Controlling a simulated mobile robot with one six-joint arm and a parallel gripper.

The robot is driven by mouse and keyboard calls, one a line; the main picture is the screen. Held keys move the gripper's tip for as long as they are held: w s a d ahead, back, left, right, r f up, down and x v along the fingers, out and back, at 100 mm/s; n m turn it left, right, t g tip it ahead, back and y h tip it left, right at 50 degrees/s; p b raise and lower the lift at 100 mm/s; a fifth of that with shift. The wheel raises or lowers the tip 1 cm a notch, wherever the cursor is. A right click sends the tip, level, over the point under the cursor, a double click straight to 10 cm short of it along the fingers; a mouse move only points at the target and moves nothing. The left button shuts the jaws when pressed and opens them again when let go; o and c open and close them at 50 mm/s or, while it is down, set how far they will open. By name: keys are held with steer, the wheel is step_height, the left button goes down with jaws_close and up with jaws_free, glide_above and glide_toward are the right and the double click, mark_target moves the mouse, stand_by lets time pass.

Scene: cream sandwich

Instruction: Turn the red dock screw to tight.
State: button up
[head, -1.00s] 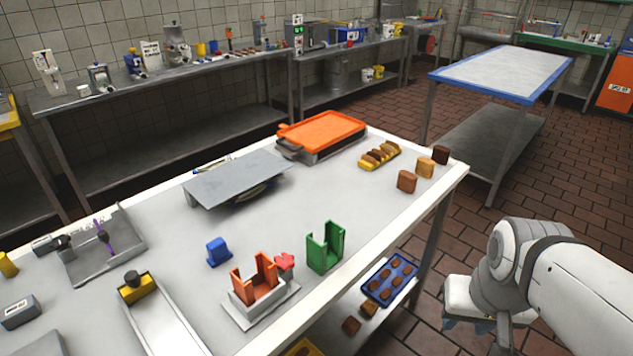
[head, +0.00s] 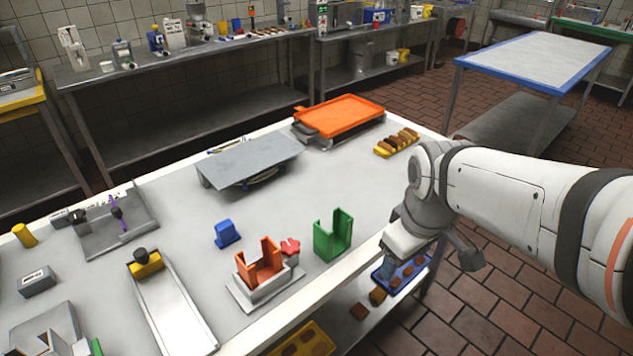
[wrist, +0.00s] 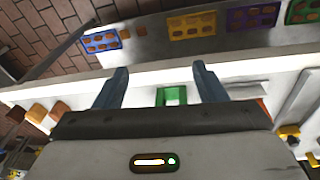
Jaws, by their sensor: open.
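The red dock screw (head: 290,246) is a star-shaped knob on the right side of the orange dock (head: 259,270), which sits on a grey base near the table's front edge. My gripper (wrist: 160,85) is open and empty in the wrist view. In the head view my gripper (head: 408,247) hangs by the front edge, right of the green holder and apart from the screw. The green holder (head: 333,238) stands between them; in the wrist view it shows between my fingers (wrist: 172,96). The screw cannot be made out in the wrist view.
The table (head: 290,205) holds a blue block (head: 227,233), a grey raised plate (head: 250,160), an orange tray (head: 340,115) and a long metal channel (head: 178,310). A blue tray (head: 402,278) lies on the lower shelf. The table's middle is clear.

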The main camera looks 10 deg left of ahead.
steer(key=w+a+n+g, duration=0.1)
steer(key=w+a+n, duration=0.5)
steer(key=a+n, duration=0.65)
steer(key=n+g+p, duration=0.1)
steer(key=n, duration=1.3)
glide_above(290, 246)
steer(key=shift+f, duration=1.05)
step_height(290, 246, down, 7)
steer(key=shift+f+p, duration=0.15)
steer(key=shift+p, duration=0.15)
